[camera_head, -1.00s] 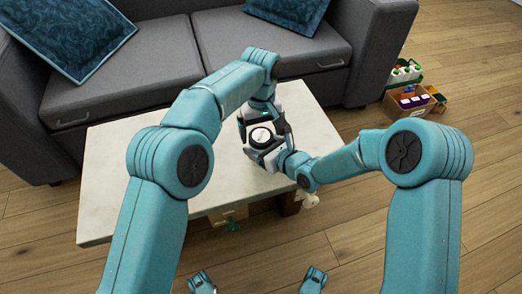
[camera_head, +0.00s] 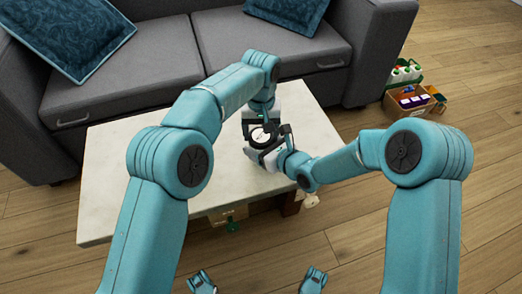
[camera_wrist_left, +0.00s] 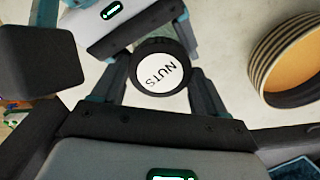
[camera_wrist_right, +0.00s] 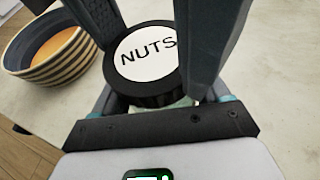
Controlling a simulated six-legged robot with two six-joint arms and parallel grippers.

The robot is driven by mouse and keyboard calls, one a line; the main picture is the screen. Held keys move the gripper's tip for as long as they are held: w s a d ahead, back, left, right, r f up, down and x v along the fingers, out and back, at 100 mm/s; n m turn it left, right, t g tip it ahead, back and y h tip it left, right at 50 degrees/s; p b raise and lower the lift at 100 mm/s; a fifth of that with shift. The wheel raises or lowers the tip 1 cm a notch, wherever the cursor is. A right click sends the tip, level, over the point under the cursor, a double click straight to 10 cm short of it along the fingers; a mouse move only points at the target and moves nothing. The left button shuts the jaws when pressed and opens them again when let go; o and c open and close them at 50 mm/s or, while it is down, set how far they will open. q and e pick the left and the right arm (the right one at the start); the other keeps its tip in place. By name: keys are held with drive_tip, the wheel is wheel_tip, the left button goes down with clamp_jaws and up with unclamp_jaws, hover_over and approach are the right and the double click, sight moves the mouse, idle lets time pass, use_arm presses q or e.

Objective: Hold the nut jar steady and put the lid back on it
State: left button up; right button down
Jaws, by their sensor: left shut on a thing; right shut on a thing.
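The jar's dark round lid, with a white top reading NUTS, shows in the head view (camera_head: 259,135), the left wrist view (camera_wrist_left: 162,76) and the right wrist view (camera_wrist_right: 146,55). The pale glass nut jar (camera_wrist_right: 176,103) shows only as a sliver right under the lid; the rest is hidden. Whether a gap is left between them I cannot tell. My left gripper (camera_head: 262,126) is shut on the lid from the far side. My right gripper (camera_head: 267,144) is shut on the jar, lower and from the near right.
A striped bowl (camera_wrist_right: 48,45), orange inside, stands on the pale table (camera_head: 120,175) close to the jar; it also shows in the left wrist view (camera_wrist_left: 290,60). The table's left part is clear. A grey sofa (camera_head: 190,65) stands behind. Boxes of items (camera_head: 412,98) sit on the floor at right.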

use_arm(q)
drive_tip(key=o, duration=1.2)
drive_tip(key=shift+c, duration=0.2)
drive_tip(key=shift+r, duration=2.3)
drive_tip(key=shift+c, duration=0.4)
